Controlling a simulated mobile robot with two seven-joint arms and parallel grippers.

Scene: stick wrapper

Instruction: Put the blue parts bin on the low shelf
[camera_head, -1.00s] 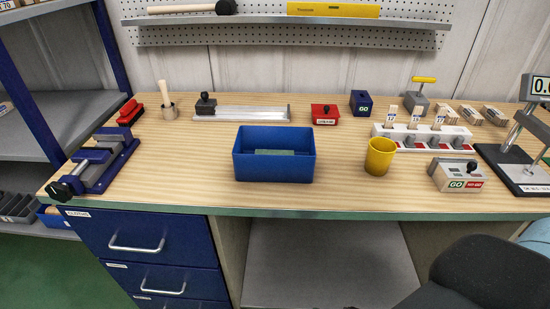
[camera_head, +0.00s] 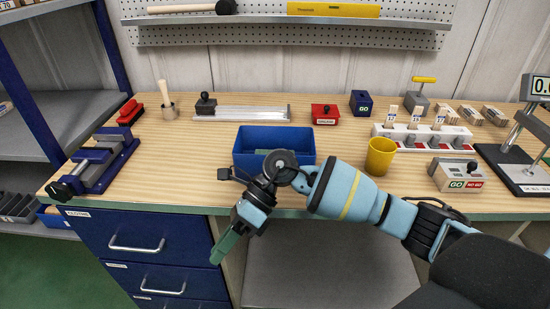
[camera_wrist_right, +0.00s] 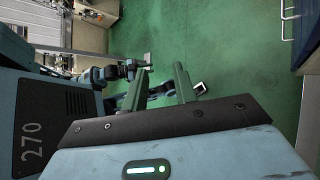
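The blue parts bin (camera_head: 249,141) is an open box standing upright near the front middle of the bench top. Something pale green shows inside it. My right gripper (camera_head: 217,260) hangs in front of the bench edge, in front of and below the bin, pointing down and left. In the right wrist view its two green fingers (camera_wrist_right: 160,86) are apart with nothing between them. My right arm hides the bin's lower front. A low grey shelf (camera_head: 310,275) lies under the bench. My left gripper does not show in the head view; arm parts in the wrist view are unclear.
A yellow cup (camera_head: 381,156) stands right of the bin, and a blue vise (camera_head: 104,160) at the left. Blue drawers (camera_head: 140,240) flank the under-bench opening. A rack (camera_head: 50,140) stands at the left.

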